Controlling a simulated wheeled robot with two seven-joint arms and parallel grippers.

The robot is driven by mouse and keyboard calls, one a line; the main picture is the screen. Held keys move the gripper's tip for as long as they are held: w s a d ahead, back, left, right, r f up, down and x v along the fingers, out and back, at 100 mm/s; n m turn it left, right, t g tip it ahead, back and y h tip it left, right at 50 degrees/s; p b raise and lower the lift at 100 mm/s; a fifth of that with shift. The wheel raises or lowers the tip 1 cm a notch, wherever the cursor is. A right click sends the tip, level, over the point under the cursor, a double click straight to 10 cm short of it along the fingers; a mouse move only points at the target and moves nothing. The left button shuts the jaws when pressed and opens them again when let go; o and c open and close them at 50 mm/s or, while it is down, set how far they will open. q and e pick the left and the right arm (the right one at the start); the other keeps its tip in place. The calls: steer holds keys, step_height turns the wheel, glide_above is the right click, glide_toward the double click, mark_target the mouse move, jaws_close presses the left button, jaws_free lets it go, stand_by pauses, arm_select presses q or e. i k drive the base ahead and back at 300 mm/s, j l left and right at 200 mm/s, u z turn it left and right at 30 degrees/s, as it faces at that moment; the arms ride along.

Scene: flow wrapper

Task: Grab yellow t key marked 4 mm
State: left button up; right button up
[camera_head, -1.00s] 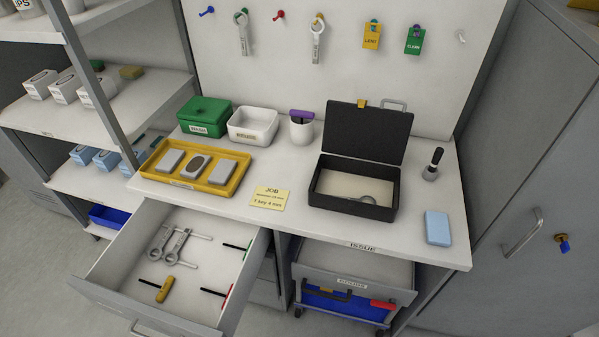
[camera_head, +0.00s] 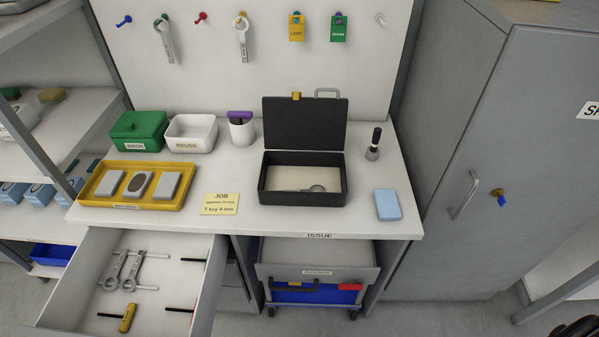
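A yellow-handled T key (camera_head: 127,318) with a black shaft lies in the open drawer (camera_head: 75,262) at the lower left; any marking on it is too small to read. A yellow note (camera_head: 220,204) on the bench reads JOB and T key 4 mm. Neither of my grippers shows in the view.
A yellow tray (camera_head: 130,200), green box (camera_head: 138,130), white REUSE box (camera_head: 190,133) and blue block (camera_head: 388,204) share the bench. A grey cabinet (camera_head: 470,150) stands right. A cart (camera_head: 315,275) sits under the bench.

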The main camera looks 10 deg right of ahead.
mark_target(127, 318)
steer(key=u, duration=0.85)
